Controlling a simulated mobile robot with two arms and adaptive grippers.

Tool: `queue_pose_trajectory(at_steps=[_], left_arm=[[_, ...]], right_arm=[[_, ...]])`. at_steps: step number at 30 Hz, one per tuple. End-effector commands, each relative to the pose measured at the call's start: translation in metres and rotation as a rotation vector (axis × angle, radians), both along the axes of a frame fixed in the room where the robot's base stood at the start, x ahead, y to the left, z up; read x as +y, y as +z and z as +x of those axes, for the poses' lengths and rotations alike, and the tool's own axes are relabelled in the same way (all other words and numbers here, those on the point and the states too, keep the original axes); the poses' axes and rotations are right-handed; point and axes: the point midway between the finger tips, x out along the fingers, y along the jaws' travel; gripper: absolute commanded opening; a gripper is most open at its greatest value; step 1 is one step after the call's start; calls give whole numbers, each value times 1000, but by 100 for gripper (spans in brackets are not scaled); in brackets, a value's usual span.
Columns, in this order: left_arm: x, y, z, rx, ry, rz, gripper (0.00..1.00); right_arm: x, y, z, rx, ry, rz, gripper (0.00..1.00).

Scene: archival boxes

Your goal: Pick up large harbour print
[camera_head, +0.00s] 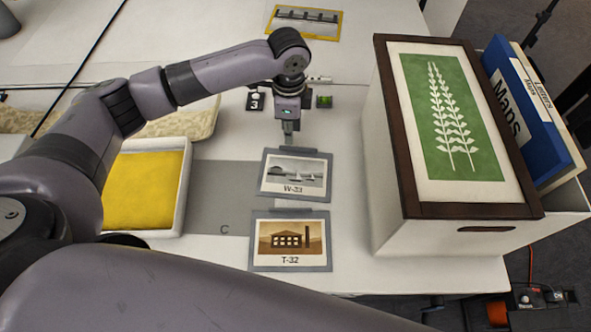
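A brown building print marked T-32 (290,241) lies just nearer. My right gripper is not in view.
A white-walled tray with a yellow floor (146,186) stands left, beside a grey mat marked C (225,200). A large box with a green leaf print (452,120) stands right, with a blue Maps binder (515,105) behind. A yellow-bordered print (304,21) lies at the back.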

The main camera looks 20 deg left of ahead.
Motion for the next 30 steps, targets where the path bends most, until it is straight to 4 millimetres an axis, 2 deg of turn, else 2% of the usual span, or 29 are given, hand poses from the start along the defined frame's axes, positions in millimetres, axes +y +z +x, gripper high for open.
queue_pose_trajectory(at_steps=[5,9,14,22,30], left_arm=[[-4,-14,0,2,0,1,26],[-11,-34,-1,2,-1,0,26],[-10,-52,-1,0,0,1,26],[-10,-55,0,-1,0,0,26],[-10,-54,0,-1,0,0,8]], right_arm=[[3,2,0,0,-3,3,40],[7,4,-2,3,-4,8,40],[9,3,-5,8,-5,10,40],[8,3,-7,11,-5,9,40],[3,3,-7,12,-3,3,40]])
